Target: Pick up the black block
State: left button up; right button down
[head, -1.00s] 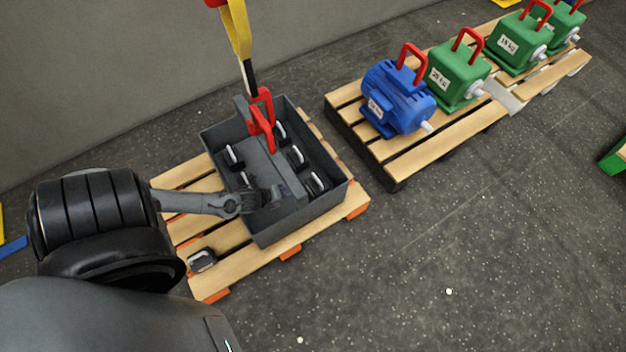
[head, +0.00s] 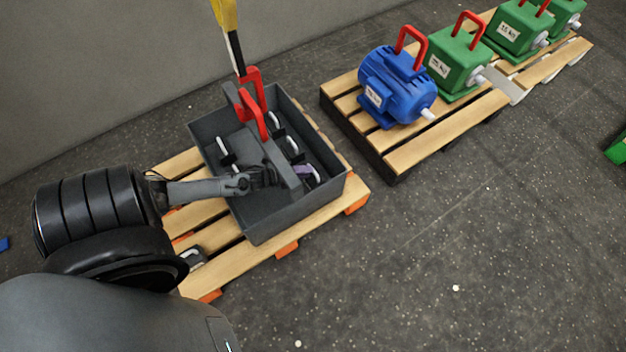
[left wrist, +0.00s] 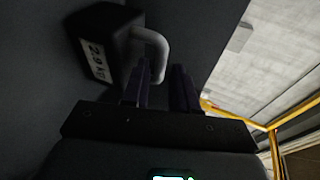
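Several black blocks with pale handles sit in the grey crate (head: 318,205). Among them are one at the left wall (head: 228,158) and one at the right (head: 290,146). In the left wrist view a black block (left wrist: 98,45) with a "2.9 kg" label and a grey handle (left wrist: 155,48) is at upper left. My left gripper (head: 268,175) is inside the crate's outline. Another black block (head: 192,257) is on the pallet outside. My right gripper is not in view.
A grey beam (head: 282,162) on a red hook (head: 262,105) and yellow strap (head: 228,20) hangs over the crate. The crate stands on a wooden pallet (head: 330,213).

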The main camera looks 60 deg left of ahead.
aim_at(313, 176)
pick_arm(q)
jog(key=b+x, duration=0.2)
jog(key=x, duration=0.1)
jog(key=shift+f, duration=0.15)
jog(key=shift+w+d, duration=0.1)
jog(key=shift+w, duration=0.3)
jog(key=shift+s, duration=0.1)
grip_shut()
dwell(0.6)
